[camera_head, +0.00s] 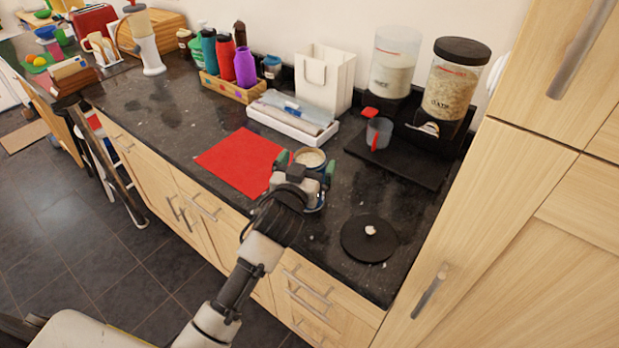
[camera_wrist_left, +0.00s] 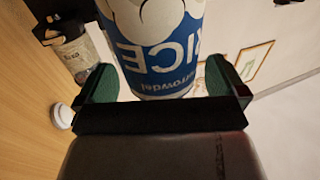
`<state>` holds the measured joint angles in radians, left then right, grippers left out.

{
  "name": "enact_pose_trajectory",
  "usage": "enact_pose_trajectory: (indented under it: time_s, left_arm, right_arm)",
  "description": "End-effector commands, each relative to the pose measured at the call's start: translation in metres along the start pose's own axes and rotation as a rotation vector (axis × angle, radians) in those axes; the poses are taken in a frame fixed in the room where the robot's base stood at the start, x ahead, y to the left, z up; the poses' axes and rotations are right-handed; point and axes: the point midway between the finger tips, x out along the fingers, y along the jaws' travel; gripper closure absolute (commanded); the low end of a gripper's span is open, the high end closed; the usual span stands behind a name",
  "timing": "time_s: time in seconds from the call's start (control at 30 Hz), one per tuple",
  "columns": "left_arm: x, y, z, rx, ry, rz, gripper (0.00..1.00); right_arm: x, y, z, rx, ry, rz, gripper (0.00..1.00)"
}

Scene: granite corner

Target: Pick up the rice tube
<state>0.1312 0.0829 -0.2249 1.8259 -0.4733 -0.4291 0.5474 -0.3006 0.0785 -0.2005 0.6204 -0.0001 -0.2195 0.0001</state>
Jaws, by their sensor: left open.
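The rice tube (camera_head: 310,158) stands on the dark granite counter, at the right edge of a red mat. Its round pale top shows in the head view; most of its body is hidden behind my left gripper (camera_head: 304,166). In the left wrist view the tube (camera_wrist_left: 155,50) is blue and white, with "RICE" printed on it, appearing upside down. My left gripper (camera_wrist_left: 161,82) is open, with its green finger pads on either side of the tube. Small gaps show between the pads and the tube. My right gripper is not in view.
A red mat (camera_head: 235,162) lies left of the tube. A round black disc (camera_head: 368,245) lies to the right. Behind are a white tray (camera_head: 268,122), a white bag (camera_head: 333,75), a clear cup (camera_head: 380,132) and two dispensers (camera_head: 455,90). Tall wooden cabinets (camera_head: 510,215) bound the right.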

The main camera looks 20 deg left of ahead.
Motion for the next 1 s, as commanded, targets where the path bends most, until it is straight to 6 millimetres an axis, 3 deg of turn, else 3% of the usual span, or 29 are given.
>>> enact_pose_trajectory:
  time_s: [0.13,0.4,0.9,1.0]
  left_arm:
    - [0.0153,0.0003,-0.0010,0.000,0.000,0.000,0.00]
    - [0.0169,0.0003,0.0002,0.000,0.000,0.000,0.02]
    - [0.0167,0.0002,0.0004,0.000,-0.001,0.000,0.78]
    - [0.0168,0.0003,-0.0012,0.000,0.003,0.001,0.81]
  right_arm:
    - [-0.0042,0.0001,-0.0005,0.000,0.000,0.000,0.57]
    - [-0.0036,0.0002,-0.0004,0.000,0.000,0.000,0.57]
    - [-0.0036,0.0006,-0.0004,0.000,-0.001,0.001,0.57]
    - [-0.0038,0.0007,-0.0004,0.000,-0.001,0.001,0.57]
